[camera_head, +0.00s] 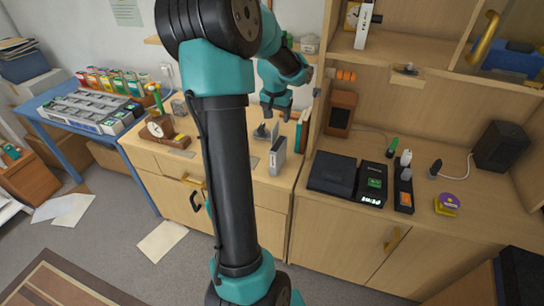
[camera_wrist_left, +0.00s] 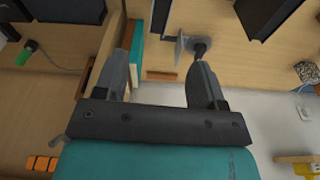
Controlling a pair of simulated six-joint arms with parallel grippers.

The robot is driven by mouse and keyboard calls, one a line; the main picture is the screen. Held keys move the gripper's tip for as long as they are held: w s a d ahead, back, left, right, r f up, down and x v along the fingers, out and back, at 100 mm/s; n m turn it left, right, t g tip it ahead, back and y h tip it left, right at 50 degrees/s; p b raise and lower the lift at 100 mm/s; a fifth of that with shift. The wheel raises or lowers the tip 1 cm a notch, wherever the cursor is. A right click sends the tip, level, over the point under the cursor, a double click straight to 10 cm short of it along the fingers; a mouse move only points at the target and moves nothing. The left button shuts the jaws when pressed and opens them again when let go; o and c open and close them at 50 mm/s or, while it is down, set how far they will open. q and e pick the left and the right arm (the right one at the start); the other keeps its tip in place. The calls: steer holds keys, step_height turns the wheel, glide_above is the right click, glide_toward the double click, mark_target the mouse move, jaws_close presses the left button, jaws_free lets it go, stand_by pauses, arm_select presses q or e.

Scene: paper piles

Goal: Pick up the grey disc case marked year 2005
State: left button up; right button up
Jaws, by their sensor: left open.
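A narrow grey case (camera_head: 277,156) stands upright on the light wood cabinet top in the head view. Its markings are too small to read, so I cannot tell its year. My left gripper (camera_head: 277,112) is open and empty, above and behind this case, pointing down. In the left wrist view the two fingers of my left gripper (camera_wrist_left: 162,72) are spread with nothing between them. A dark grey upright thing (camera_wrist_left: 160,18) at the top edge there may be the same case. My right gripper is not in view.
A small grey stand (camera_head: 262,131) and teal books (camera_head: 300,132) are close to the case. Black boxes (camera_head: 332,174) lie on the right counter. A white case with text (camera_head: 364,25) stands on the upper shelf.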

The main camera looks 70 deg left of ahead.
mark_target(278, 143)
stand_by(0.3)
arm_select(q)
steer(key=f, duration=0.4)
steer(key=w+a+f, duration=0.1)
steer(key=f, duration=0.7)
steer(key=shift+w+a, duration=0.15)
steer(key=shift+f, duration=0.1)
steer(key=shift+w+a+f, duration=0.1)
steer(key=shift+a+f, duration=0.05)
steer(key=shift+f, duration=1.1)
steer(key=shift+w+a+f, duration=0.1)
steer(key=shift+f, duration=1.15)
steer(key=shift+f, duration=0.25)
steer(key=c, duration=1)
